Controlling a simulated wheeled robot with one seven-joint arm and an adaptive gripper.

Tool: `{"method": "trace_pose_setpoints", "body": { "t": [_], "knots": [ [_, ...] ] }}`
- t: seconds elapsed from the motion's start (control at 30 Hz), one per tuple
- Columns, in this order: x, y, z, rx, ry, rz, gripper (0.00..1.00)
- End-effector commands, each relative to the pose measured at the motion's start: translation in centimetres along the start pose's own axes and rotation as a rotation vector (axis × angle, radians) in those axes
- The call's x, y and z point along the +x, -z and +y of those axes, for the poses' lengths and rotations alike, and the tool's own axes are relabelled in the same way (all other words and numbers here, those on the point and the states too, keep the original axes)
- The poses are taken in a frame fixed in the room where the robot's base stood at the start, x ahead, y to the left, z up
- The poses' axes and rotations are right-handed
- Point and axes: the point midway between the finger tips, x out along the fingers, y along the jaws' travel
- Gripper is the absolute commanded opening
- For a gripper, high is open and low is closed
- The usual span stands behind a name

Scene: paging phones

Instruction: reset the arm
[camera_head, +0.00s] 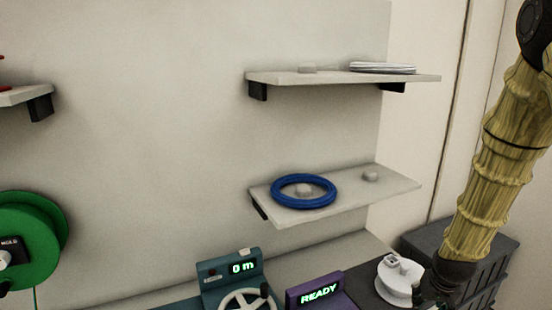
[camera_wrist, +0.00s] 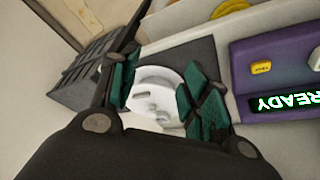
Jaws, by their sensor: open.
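My arm (camera_head: 497,160), in a yellow sleeve, comes down the right side of the head view. My gripper (camera_wrist: 158,88) is open in the wrist view, with green pads on both fingers and nothing between them that they touch. Beyond the fingers is a white round device (camera_wrist: 158,92), seen through the gap. It also shows in the head view (camera_head: 394,284), just left of my dark wrist. My fingertips are mostly hidden in the head view at the lower right.
A purple unit reading READY (camera_head: 318,291) and a teal unit reading 0 m (camera_head: 232,272) stand left of the white device. Dark crates (camera_head: 493,262) stand behind my wrist. A wall shelf (camera_head: 400,187) bears a blue ring (camera_head: 285,199). A green reel (camera_head: 22,215) is at far left.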

Motion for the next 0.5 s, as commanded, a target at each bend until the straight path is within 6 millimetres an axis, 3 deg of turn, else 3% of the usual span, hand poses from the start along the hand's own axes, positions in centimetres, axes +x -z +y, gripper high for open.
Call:
{"method": "trace_pose_setpoints", "body": {
  "t": [0.27, 0.5],
  "knots": [
    [4.9, -6.2, -2.1, -0.06, -0.006, -0.055, 0.47],
    [9.6, -14.6, -4.4, -0.129, 0.0, -0.12, 0.47]
  ]
}}
